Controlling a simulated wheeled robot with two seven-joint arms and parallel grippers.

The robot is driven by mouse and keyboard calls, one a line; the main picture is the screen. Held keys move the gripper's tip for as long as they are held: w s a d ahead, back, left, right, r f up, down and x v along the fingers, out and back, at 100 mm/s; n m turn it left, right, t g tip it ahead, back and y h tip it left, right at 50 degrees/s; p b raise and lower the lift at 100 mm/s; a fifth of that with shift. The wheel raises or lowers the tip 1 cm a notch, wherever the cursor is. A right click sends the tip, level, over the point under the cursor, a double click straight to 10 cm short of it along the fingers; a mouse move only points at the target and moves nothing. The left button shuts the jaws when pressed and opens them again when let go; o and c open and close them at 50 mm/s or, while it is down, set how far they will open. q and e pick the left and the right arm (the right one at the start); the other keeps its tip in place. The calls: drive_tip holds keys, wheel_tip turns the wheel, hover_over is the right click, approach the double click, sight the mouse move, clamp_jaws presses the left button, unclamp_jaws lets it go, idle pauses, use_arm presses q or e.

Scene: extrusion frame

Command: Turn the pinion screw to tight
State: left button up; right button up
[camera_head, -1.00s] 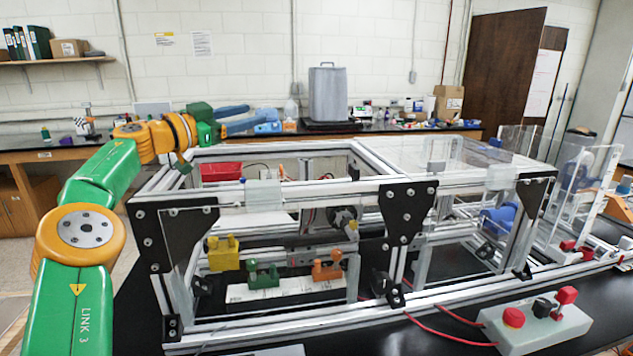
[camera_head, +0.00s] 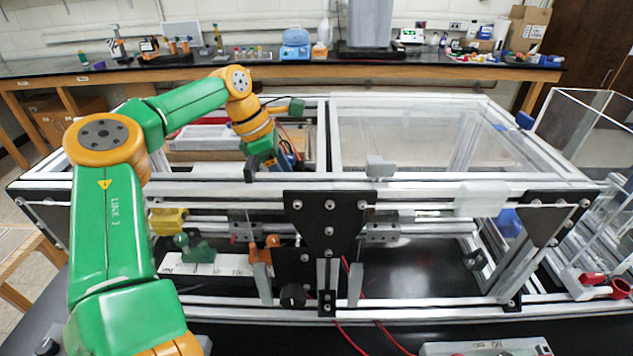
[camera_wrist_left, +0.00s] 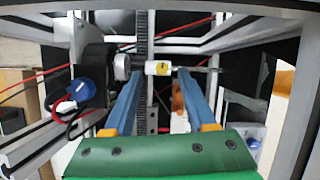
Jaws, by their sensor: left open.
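In the left wrist view, a small white cylinder with a yellow band and a dark mark (camera_wrist_left: 160,68) sits on a thin horizontal shaft; it looks like the pinion screw. A dark toothed rack (camera_wrist_left: 144,35) runs behind it. My left gripper (camera_wrist_left: 161,72) is open, its blue fingers apart with the tips on either side of the cylinder. I cannot tell whether they touch it. In the head view, my left gripper (camera_head: 287,156) reaches down through the frame's open top; the screw is not discernible there. My right gripper is not in view.
Aluminium rails of the extrusion frame (camera_head: 430,189) surround the left gripper closely. In the wrist view, a round metal part (camera_wrist_left: 122,66), a blue-capped part (camera_wrist_left: 82,90) and red and black wires lie left of the fingers. A clear panel (camera_head: 420,140) covers the frame's right half.

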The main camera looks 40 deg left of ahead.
use_arm(q)
drive_tip(key=x, duration=0.3)
drive_tip(key=s+x, duration=0.1)
drive_tip(key=x, duration=0.1)
drive_tip(key=shift+w+a+f+p, duration=0.1)
drive_tip(key=shift+a+f+p, duration=0.2)
drive_tip(key=shift+f+p, duration=0.15)
clamp_jaws()
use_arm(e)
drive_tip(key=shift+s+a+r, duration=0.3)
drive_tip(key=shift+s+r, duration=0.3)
